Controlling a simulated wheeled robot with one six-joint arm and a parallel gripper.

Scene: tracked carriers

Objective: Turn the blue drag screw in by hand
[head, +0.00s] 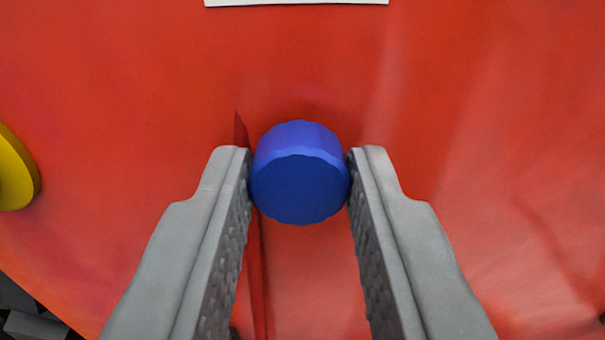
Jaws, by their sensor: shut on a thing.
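The blue drag screw (300,185) has a round, faceted knob and stands out from a red panel (480,130) in the middle of the head view. My gripper (300,180) is shut on the knob, with one grey finger on its left side and one on its right. The fingertips touch the knob near its middle. The screw's shaft and the place where it enters the panel are hidden behind the knob.
A yellow round part (14,172) sits at the left edge of the view. A white plate (296,3) shows at the top. A thin red ridge (254,270) runs down the panel behind the left finger. The panel right of my gripper is clear.

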